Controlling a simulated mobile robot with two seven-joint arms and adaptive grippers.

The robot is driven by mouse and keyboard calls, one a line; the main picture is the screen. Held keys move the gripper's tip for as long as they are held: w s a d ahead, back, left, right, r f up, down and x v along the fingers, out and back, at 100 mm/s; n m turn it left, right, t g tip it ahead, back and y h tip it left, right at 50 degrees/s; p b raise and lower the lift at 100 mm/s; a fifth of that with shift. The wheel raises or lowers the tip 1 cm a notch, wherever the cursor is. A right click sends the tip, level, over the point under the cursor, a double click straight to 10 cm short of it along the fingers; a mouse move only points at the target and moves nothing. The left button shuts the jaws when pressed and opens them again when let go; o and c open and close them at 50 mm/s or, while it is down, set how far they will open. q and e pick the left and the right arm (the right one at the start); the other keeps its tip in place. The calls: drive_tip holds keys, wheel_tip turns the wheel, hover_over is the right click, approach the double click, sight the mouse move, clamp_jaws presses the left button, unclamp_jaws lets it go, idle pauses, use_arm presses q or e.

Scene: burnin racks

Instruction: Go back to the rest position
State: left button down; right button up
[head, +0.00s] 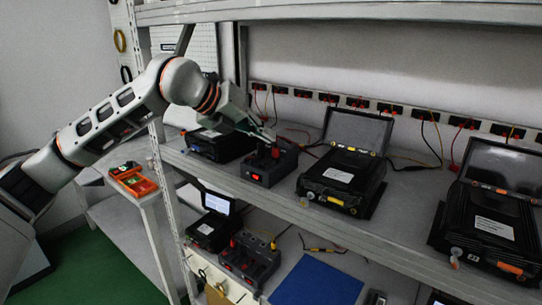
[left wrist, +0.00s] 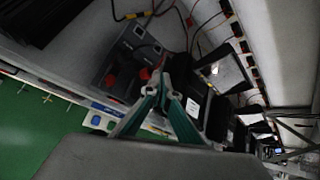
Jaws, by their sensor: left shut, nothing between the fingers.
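My left arm reaches in from the left over the upper shelf (head: 290,207). My left gripper (head: 268,137) is shut and empty. Its fingertips are at the top of a small dark box with a red switch (head: 262,177); I cannot tell whether they touch it. In the left wrist view the closed green fingers (left wrist: 160,78) point toward a grey box with red parts (left wrist: 132,55). My right gripper is not in view.
Black cases with raised lids (head: 345,175) (head: 490,220) stand along the upper shelf. A row of sockets with cables (head: 393,109) runs behind. A lower shelf holds a small screen device (head: 215,203) and a blue mat (head: 315,280). Green floor (head: 95,270) lies open at left.

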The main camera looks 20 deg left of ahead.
use_arm(q)
drive_tip(key=shift+s+r+p, duration=0.1)
drive_tip(key=shift+r+p, duration=0.3)
drive_tip(key=shift+r, duration=0.55)
